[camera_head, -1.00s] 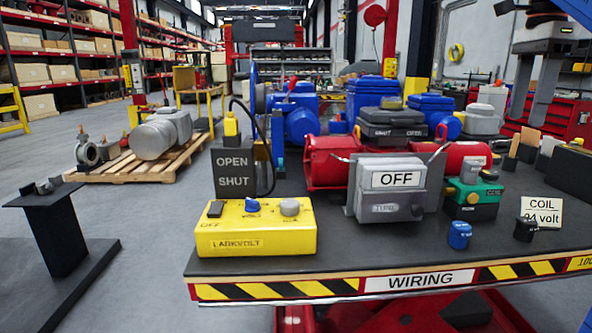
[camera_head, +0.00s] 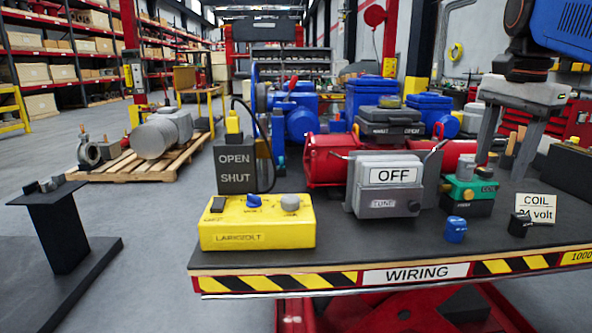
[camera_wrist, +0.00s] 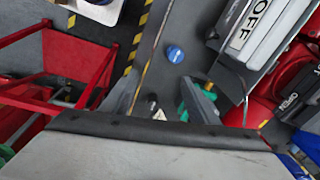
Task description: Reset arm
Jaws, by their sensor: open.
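My gripper (camera_head: 502,172) hangs at the upper right of the head view, its two grey fingers pointing down. It is open, with nothing between the fingers. It appears above the right part of the wiring table (camera_head: 345,258), near the green coil box (camera_head: 468,192). In the wrist view the fingers (camera_wrist: 160,92) are spread at the lower middle, and the green box (camera_wrist: 200,100) shows by the right finger. A blue knob (camera_head: 455,229) stands on the table in front of the green box; it also shows in the wrist view (camera_wrist: 174,54).
A grey OFF box (camera_head: 388,185), a yellow control box (camera_head: 257,222) and a dark OPEN/SHUT box (camera_head: 236,170) crowd the table. A coil sign (camera_head: 535,208) and a black knob (camera_head: 519,225) stand at right. The table's front strip is mostly clear.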

